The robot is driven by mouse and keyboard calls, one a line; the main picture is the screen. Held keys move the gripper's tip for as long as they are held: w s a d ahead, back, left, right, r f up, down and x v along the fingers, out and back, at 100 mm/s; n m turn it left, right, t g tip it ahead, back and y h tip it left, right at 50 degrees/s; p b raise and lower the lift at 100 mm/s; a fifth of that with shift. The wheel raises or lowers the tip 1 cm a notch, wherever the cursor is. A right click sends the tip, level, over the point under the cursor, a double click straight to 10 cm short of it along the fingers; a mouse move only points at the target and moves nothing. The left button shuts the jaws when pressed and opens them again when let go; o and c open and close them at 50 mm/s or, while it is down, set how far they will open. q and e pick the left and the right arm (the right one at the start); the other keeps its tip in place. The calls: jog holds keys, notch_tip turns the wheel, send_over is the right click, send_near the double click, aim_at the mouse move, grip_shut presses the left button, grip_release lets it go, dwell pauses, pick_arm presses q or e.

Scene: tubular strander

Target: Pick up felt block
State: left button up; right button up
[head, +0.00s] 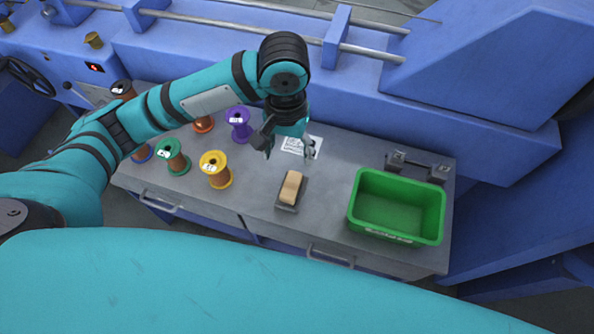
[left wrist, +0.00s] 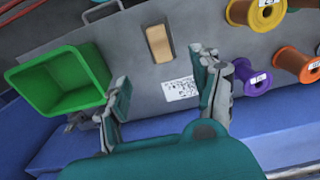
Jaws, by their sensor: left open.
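The felt block (head: 291,187) is a tan block lying on a small dark grey pad (head: 286,208) on the grey bench top. In the left wrist view the felt block (left wrist: 159,43) is beyond the fingertips, near the top middle. My left gripper (head: 288,150) is open and empty above the bench, behind the block in the head view and apart from it. Its two fingers also show in the left wrist view (left wrist: 163,88), with the printed white sheet between them. My right gripper is in neither view.
A green bin (head: 396,207) stands at the right of the bench; it is empty. Several spools stand at the left, including a purple one (head: 238,124) and a yellow one (head: 215,169). A white printed sheet (head: 302,147) lies behind the block. The blue machine (head: 430,95) rises behind the bench.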

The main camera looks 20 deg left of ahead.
pick_arm(q)
send_over(291, 185)
notch_tip(291, 185, down, 6)
notch_tip(291, 185, down, 6)
jog(key=shift+r+b, duration=0.2)
jog(key=shift+b, duration=0.2)
jog(key=shift+f, duration=0.4)
notch_tip(291, 185, down, 4)
jog(key=shift+f, duration=0.45)
grip_shut()
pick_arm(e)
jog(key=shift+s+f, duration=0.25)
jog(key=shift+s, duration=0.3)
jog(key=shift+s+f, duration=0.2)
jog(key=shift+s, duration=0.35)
pick_arm(q)
jog(key=shift+r, duration=0.1)
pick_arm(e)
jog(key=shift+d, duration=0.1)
